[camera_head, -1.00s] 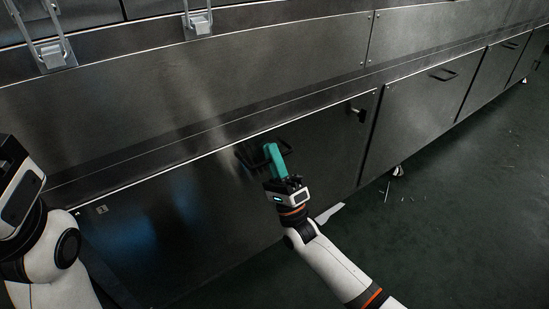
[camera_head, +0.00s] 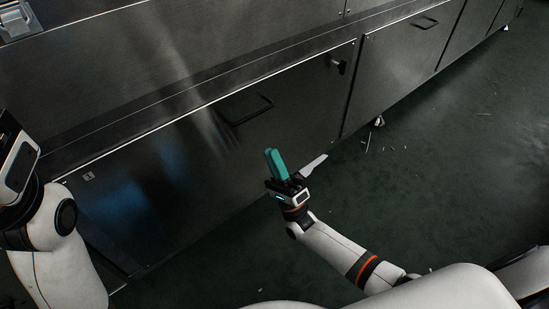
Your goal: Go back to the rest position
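My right gripper (camera_head: 272,153), with teal fingers, is in front of the steel dryer's lower panel (camera_head: 150,205). It is below and to the right of that panel's black handle (camera_head: 246,109), apart from it. Its two fingers show close together and overlap in this view, so I cannot tell whether they are open or shut. I see nothing held in them. My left arm stands at the left edge, and its gripper fingers are out of view.
The lower panels run back to the right, with a latch knob (camera_head: 338,66) and another handle (camera_head: 425,22). A pale flat piece (camera_head: 313,166) shows low beside the panel. The dark green floor (camera_head: 440,170) to the right is mostly clear, with small scattered bits.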

